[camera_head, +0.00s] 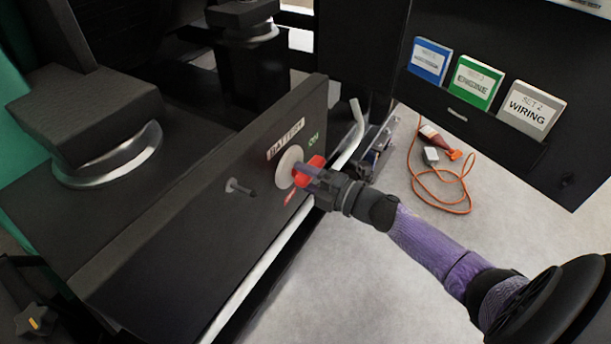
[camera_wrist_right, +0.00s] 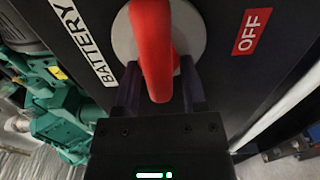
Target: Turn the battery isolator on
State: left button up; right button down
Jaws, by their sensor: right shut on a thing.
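The battery isolator's red handle (camera_head: 309,170) sits on a pale round disc (camera_head: 288,163) on a dark panel. It also fills the upper middle of the right wrist view (camera_wrist_right: 154,50). A white BATTERY label (camera_head: 286,139) is above the disc, a green ON label (camera_head: 314,141) at upper right and a red OFF label (camera_head: 290,199) below. My right gripper (camera_head: 314,177) is shut on the handle, its fingers on either side of it in the right wrist view (camera_wrist_right: 158,88). The handle's exact angle is hard to tell. My left gripper is not recognisable in view.
A dark peg (camera_head: 240,187) sticks out of the panel left of the disc. A pale bent pipe (camera_head: 352,137) stands behind the panel's right edge. An orange cable (camera_head: 440,190) lies on the grey floor. Blue, green and grey binders (camera_head: 478,80) stand in a dark rack at right.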

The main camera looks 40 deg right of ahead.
pick_arm(q)
jog(key=shift+w+f, duration=0.1)
jog(key=shift+w, duration=0.2)
pick_arm(e)
jog(key=shift+f, duration=0.1)
pick_arm(q)
jog(key=shift+s, duration=0.1)
pick_arm(e)
jog(key=shift+c, duration=2.2)
grip_release()
pick_arm(q)
jog(key=shift+s, duration=0.3)
pick_arm(e)
jog(key=shift+s, duration=0.15)
pick_arm(q)
jog(key=w+r+p, duration=0.1)
jog(key=r+p, duration=0.2)
jog(key=shift+w, duration=0.4)
pick_arm(e)
jog(key=v, duration=0.9)
jog(key=shift+s, duration=0.35)
jog(key=shift+d, duration=0.1)
